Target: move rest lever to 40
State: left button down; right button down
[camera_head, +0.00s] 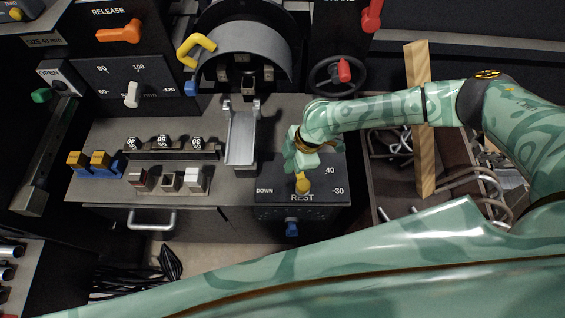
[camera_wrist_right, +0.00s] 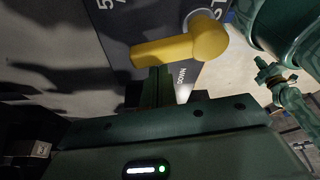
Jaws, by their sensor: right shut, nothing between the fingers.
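The yellow rest lever (camera_head: 302,185) stands on the dark REST panel (camera_head: 325,188), which is marked DOWN at left and 40 and 30 at right. My right gripper (camera_head: 303,164) is over the panel just beyond the lever and hides its far end and part of the scale. In the right wrist view the lever (camera_wrist_right: 180,48) extends left from its rounded hub, close in front of the fingers (camera_wrist_right: 160,85). The right gripper is shut with nothing between its fingers. Whether it touches the lever is unclear. The left gripper is not seen.
A blue knob (camera_head: 292,229) is on the front face below the panel. A metal chute (camera_head: 242,138) and several rocker switches (camera_head: 170,181) are to the left. A wooden bar (camera_head: 419,120) spans a bin of metal parts at right. My large green link crosses the foreground.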

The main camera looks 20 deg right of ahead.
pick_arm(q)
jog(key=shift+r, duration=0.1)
pick_arm(e)
jog(key=shift+d, duration=0.15)
pick_arm(q)
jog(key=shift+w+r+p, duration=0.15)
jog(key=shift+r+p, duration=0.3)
jog(key=shift+p, duration=0.15)
pick_arm(e)
jog(key=shift+d+m, duration=0.15)
jog(key=shift+m, duration=0.25)
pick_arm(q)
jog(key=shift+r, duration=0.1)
pick_arm(e)
jog(key=shift+r, duration=0.1)
